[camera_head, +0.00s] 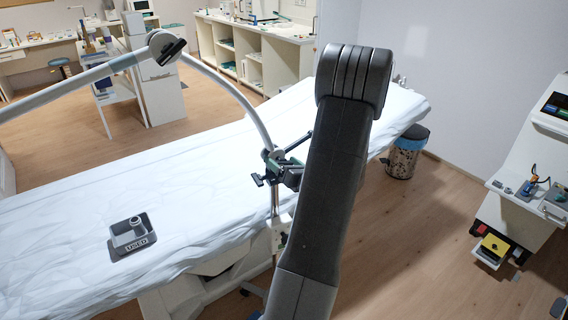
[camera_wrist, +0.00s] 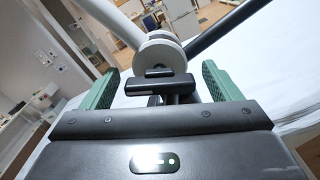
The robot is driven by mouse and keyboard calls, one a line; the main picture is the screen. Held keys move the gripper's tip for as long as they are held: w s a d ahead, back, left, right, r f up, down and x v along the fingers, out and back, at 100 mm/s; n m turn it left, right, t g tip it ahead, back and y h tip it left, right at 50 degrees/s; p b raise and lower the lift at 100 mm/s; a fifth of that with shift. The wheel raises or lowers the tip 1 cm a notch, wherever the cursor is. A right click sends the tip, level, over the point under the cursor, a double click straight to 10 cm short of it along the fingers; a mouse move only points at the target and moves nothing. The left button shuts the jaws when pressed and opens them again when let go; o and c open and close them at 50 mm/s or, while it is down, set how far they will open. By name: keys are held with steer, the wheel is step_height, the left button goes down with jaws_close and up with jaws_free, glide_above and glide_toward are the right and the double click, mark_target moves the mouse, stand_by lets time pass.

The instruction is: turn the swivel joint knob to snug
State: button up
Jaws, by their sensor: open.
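The swivel joint (camera_wrist: 159,50) is a pale round hub in the wrist view, with a pale tube rising to the left and a dark rod to the right. Its dark bar-shaped knob (camera_wrist: 158,87) lies between my green fingers. My gripper (camera_wrist: 160,82) is open, with one finger on each side of the knob and a visible gap to both. In the head view my gripper (camera_head: 281,170) is at the post on the couch's edge, just below the joint (camera_head: 271,154). My arm partly hides this area.
The couch (camera_head: 90,200) has a white cover. A grey tray (camera_head: 130,238) with a small ring-shaped part lies on it. A second joint (camera_head: 166,48) hangs above the couch. A bin (camera_head: 403,155) and a white cart (camera_head: 530,190) stand at the right, with clear floor between.

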steer(key=b+v, duration=0.2)
steer(key=v, duration=1.1)
steer(key=shift+s+d+b, duration=0.2)
steer(key=shift+s+b, duration=0.15)
steer(key=shift+s, duration=0.05)
